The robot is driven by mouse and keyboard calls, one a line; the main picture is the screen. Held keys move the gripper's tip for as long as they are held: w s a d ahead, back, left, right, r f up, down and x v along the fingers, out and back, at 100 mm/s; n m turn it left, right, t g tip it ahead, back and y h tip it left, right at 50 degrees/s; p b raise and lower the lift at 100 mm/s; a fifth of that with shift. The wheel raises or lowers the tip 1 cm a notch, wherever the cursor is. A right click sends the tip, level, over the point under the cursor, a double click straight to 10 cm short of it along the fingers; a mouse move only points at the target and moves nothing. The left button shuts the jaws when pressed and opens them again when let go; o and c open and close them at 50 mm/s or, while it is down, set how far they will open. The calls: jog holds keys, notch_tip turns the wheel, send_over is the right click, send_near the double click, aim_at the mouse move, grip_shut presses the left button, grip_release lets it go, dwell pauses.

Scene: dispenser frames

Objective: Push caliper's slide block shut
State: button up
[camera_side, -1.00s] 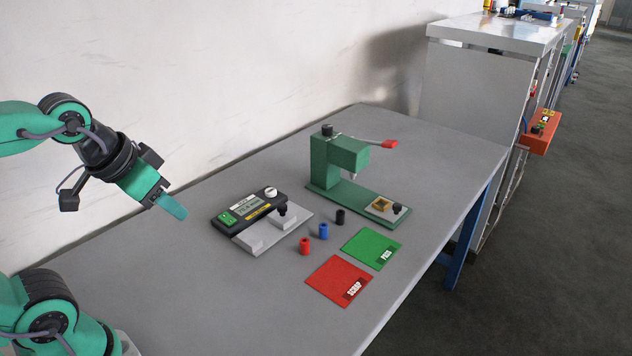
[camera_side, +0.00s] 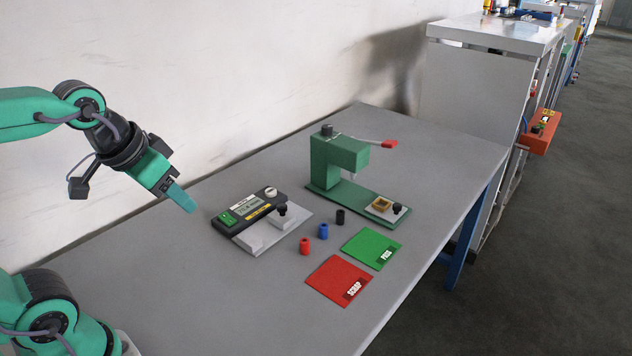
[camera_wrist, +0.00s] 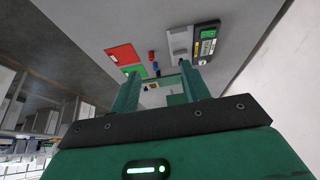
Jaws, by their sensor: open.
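The caliper (camera_side: 263,209) is a dark unit with a small display, a green button and a white knob, on a light grey plate on the table. Its slide block (camera_side: 285,222) is light grey with a black knob on top. A gap of bare plate lies between it and the other grey block (camera_side: 251,239) nearer the front left. My gripper (camera_side: 190,207) is in the air to the left of the caliper, tilted down, apart from it and empty. In the wrist view my gripper (camera_wrist: 162,83) shows two green fingers spread apart, with the caliper (camera_wrist: 205,40) beyond them.
A green press (camera_side: 338,160) with a red-tipped lever stands behind right. A red (camera_side: 304,246), a blue (camera_side: 323,231) and a black bushing (camera_side: 340,217) stand right of the caliper. Beyond lie a green pad (camera_side: 370,246) and a red pad (camera_side: 335,279).

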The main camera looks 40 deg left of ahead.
jog(key=w+a+r+g, duration=0.1)
jog(key=w+g, duration=0.1)
jog(key=w, duration=0.7)
jog(key=n+g, duration=0.3)
send_near(281, 206)
jog(key=shift+w+d+f, duration=0.1)
jog(key=shift+w+f, duration=0.25)
jog(key=shift+f, duration=0.2)
jog(key=shift+f, duration=3.9)
jog(key=shift+c, duration=0.4)
jog(key=shift+s, duration=0.1)
grip_shut()
